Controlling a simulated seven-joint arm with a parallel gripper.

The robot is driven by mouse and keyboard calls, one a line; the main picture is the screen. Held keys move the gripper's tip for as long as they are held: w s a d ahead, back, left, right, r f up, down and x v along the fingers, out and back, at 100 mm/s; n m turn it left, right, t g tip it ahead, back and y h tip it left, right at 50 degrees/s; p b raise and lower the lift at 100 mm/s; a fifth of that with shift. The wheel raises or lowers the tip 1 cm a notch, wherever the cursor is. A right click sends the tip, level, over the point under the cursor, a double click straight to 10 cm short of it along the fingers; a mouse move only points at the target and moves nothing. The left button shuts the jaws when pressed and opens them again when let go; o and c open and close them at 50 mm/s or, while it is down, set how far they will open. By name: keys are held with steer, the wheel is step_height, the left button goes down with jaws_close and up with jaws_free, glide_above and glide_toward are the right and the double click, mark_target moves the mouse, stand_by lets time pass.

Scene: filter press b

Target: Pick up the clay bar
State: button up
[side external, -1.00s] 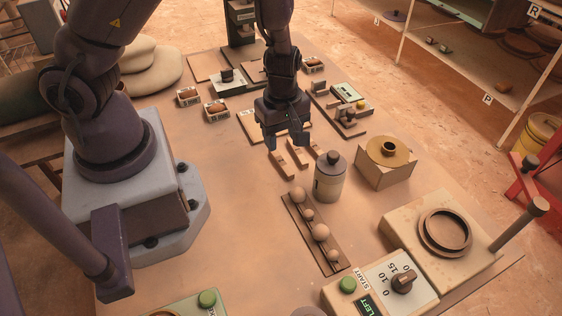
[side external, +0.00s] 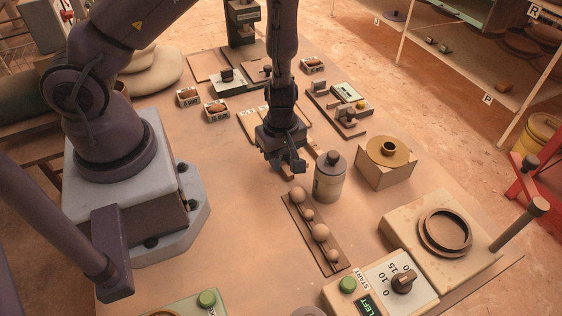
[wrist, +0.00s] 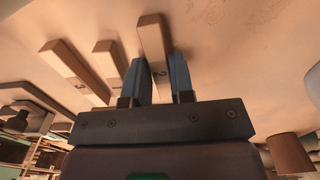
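Three clay bars lie on the table in the wrist view: a left bar (wrist: 72,68), a middle bar (wrist: 113,68) and a right bar (wrist: 152,38), each tan with a dark mark. My gripper (wrist: 159,62) is open, with its two blue-grey fingers on either side of the right bar's near part. I cannot tell whether the fingers touch it or how high they are above the table. In the side view my gripper (side external: 286,170) is low over the bars' place and hides most of them.
A grey lidded jar (side external: 329,178) stands just right of my gripper. A rack of round balls (side external: 316,234) lies in front. A block with a brass ring (side external: 387,160) is farther right. The table left of the rack is clear.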

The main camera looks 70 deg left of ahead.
jaws_close()
